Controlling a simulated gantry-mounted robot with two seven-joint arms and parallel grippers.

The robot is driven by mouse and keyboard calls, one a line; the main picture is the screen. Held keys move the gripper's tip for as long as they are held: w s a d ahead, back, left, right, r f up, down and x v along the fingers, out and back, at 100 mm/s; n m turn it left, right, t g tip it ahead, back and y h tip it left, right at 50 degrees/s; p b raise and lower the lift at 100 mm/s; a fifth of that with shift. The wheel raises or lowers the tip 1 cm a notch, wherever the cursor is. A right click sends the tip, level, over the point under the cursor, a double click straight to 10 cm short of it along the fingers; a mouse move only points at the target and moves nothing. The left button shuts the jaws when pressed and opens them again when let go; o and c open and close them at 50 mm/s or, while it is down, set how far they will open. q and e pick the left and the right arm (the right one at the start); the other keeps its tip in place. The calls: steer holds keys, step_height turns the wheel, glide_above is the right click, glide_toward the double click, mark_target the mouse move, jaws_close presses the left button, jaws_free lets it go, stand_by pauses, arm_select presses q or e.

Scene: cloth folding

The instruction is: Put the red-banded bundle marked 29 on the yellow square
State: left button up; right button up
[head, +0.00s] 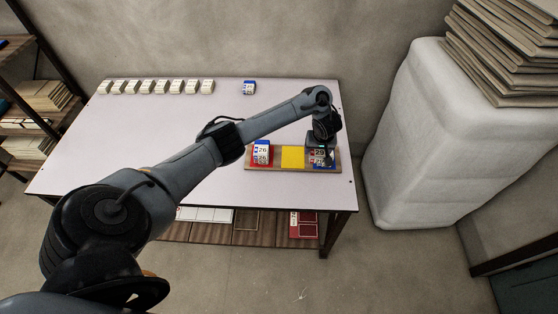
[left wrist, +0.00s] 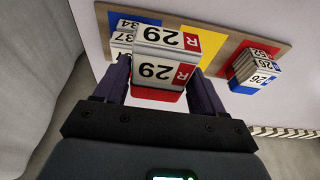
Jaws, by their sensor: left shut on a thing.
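My left gripper (head: 320,146) is shut on the red-banded bundle marked 29 (left wrist: 160,70), at the blue-square end of the board. The fingers stand on both sides of the bundle, which also shows small in the head view (head: 319,153). It overlaps the blue square (head: 325,167) in view; I cannot tell how high it is held. The yellow square (left wrist: 203,45) in the board's middle is bare, and it also shows in the head view (head: 292,157). My right gripper is not in view.
A blue-banded bundle marked 26 (head: 262,150) stands on the red square (head: 253,161). Other bundles marked 34 and 37 (left wrist: 124,36) stand at the blue square. Another blue-banded bundle (head: 248,88) and several pale bundles (head: 162,87) line the table's back edge.

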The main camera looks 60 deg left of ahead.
arm_select(q)
steer(key=shift+w+a+f+b, duration=0.1)
steer(key=shift+a+f+b, duration=0.15)
steer(key=shift+f+b, duration=0.2)
steer(key=shift+a+f+b, duration=0.9)
steer(key=shift+b, duration=0.2)
steer(key=b, duration=0.4)
glide_toward(293, 156)
steer(key=shift+w+a+f, duration=0.4)
steer(key=shift+w+f, duration=0.25)
steer(key=shift+f, duration=0.05)
steer(key=shift+s+a+f, duration=0.25)
steer(key=shift+a+f, duration=0.05)
steer(key=shift+a, duration=0.25)
steer(key=shift+f+b, duration=1.25)
steer(key=shift+f, duration=0.75)
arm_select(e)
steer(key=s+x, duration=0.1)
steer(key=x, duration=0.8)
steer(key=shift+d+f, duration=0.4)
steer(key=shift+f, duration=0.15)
arm_select(q)
steer(key=o, duration=1)
steer(key=shift+d+f, duration=0.1)
steer(key=shift+o, duration=0.2)
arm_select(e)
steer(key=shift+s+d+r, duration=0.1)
